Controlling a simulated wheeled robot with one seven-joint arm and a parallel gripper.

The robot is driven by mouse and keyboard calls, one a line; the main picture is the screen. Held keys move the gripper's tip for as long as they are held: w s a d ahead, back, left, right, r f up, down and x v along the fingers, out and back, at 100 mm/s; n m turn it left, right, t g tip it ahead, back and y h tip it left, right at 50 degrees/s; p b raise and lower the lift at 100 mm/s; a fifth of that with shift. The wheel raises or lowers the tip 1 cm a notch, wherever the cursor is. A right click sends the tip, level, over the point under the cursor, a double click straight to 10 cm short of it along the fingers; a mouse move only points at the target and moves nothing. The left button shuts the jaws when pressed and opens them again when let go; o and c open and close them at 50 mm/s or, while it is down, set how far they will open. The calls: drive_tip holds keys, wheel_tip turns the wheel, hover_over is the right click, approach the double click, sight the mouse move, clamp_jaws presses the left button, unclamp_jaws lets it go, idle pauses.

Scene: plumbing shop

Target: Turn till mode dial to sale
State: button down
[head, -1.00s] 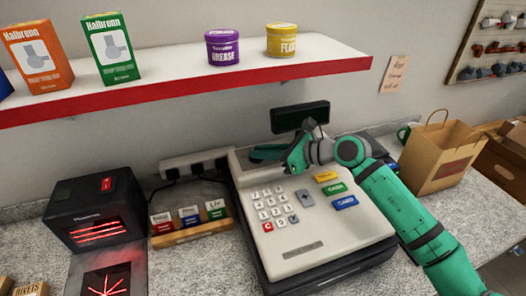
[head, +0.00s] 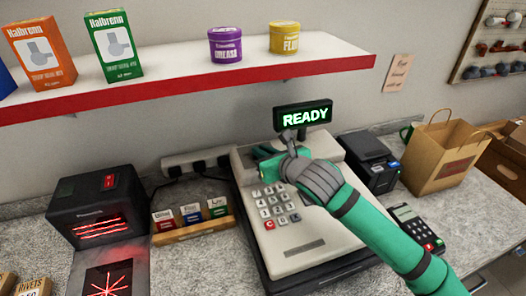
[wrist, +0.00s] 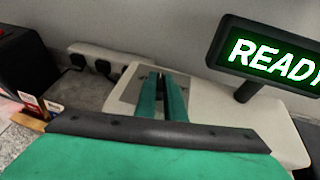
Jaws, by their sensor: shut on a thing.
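The cream till (head: 330,250) stands on the counter, with its keypad (head: 275,208) on the sloped front. Its display (head: 305,116) is lit and reads READY; it also shows in the wrist view (wrist: 262,56). My gripper (head: 262,152) is over the upper left of the till, below the display. In the wrist view my green fingers (wrist: 160,82) are close together over a grey plate (wrist: 130,93) on the till top. They are shut on the mode dial, which they hide almost wholly, so its pointer and labels cannot be read.
A black scanner box (head: 95,210) with red light stands left of the till, beside a wooden card holder (head: 195,232). A red-edged shelf (head: 200,88) hangs above. A black printer (head: 368,163), card terminal (head: 415,228) and paper bag (head: 440,160) are on the right.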

drive_tip(key=shift+a+f+m+h, duration=0.2)
drive_tip(key=shift+f+m+h, duration=0.05)
drive_tip(key=shift+m+h, duration=0.4)
drive_tip(key=shift+s+m+t+h, duration=0.1)
drive_tip(key=shift+m+t+h, duration=0.25)
drive_tip(key=shift+t+h, duration=0.1)
drive_tip(key=c, duration=1.8)
unclamp_jaws()
drive_tip(key=shift+c, duration=0.2)
drive_tip(key=shift+s, duration=0.1)
drive_tip(key=v, duration=1.1)
drive_tip(key=shift+r, duration=0.15)
drive_tip(key=shift+w+d, duration=0.1)
drive_tip(key=shift+w, duration=0.15)
